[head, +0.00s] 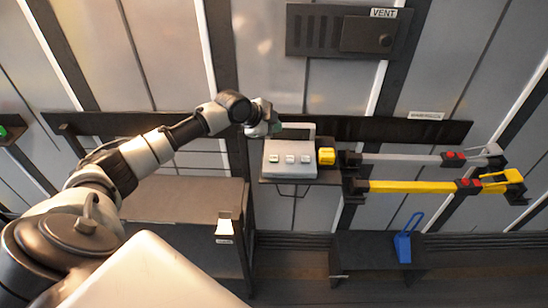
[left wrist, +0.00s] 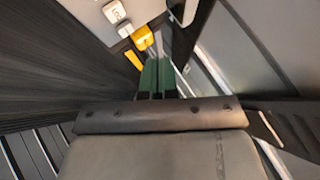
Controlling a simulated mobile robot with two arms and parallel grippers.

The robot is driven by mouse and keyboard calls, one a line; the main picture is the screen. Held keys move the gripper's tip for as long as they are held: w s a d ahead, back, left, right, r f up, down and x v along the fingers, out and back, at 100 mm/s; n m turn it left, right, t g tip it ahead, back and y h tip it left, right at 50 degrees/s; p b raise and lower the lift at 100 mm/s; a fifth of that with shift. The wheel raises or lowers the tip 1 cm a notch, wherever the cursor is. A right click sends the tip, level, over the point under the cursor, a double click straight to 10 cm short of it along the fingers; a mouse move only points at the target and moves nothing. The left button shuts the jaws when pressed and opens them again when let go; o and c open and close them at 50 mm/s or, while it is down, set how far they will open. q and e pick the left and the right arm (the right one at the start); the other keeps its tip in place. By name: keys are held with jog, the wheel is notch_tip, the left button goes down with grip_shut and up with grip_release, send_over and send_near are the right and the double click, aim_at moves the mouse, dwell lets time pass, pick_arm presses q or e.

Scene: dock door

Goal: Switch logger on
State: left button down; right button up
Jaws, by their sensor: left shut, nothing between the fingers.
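The logger appears to be the light grey box (head: 290,170) on a small dark shelf at the wall. My right gripper is out of view.
A yellow block (head: 326,156) is right of the box. A grey bar (head: 400,158) and a yellow bar (head: 410,186) with red parts extend right. A vent panel (head: 305,30) is above. A blue object (head: 403,247) stands on a low bench. A brown-topped table (head: 185,195) is at left.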

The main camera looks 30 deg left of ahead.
aim_at(274, 159)
pick_arm(q)
jog(key=shift+d+f, duration=0.1)
notch_tip(274, 159, down, 8)
jog(key=b, duration=0.6)
jog(key=shift+f+b, duration=0.3)
dwell(1.5)
jog(key=shift+f+b, duration=0.3)
jog(key=shift+f, duration=0.1)
jog(key=shift+f+b, duration=0.4)
jog(key=shift+f, duration=0.15)
dwell(0.6)
jog(key=shift+r, duration=0.15)
jog(key=shift+r+p, duration=0.75)
jog(key=shift+r, duration=0.1)
